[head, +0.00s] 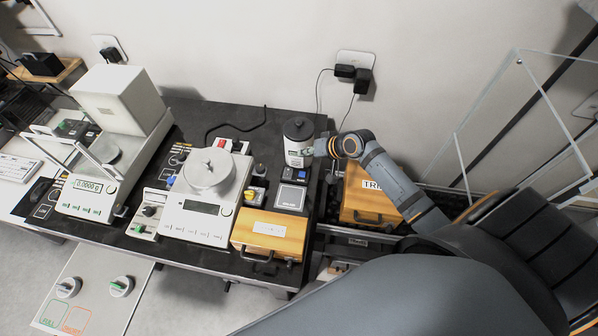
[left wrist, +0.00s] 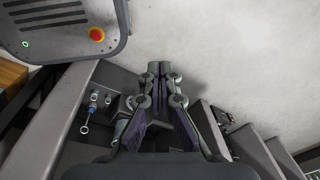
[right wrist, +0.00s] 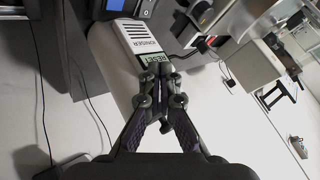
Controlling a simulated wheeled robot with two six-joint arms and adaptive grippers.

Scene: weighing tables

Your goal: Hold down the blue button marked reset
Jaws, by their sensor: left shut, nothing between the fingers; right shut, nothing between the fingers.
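The white ioniser canister (head: 296,158) with a dark top stands at the back right of the dark table. In the right wrist view, its side has a striped label (right wrist: 141,40) and a green RESET label (right wrist: 150,60). My right gripper (head: 323,147) is shut and empty at the canister's right side. It also shows in the right wrist view (right wrist: 161,72), with its fingertips at the RESET label; I cannot tell whether they touch. No blue button shows there; the fingertips may hide it. My left gripper (left wrist: 160,70) is shut and empty, away from the canister.
A balance with a round pan (head: 208,172) and a wooden box (head: 270,236) stand left of the canister. Another wooden box (head: 362,211) is below my right forearm. A small blue part (head: 170,181) beside the balance has no readable marking. Cables hang from the wall socket (head: 356,60).

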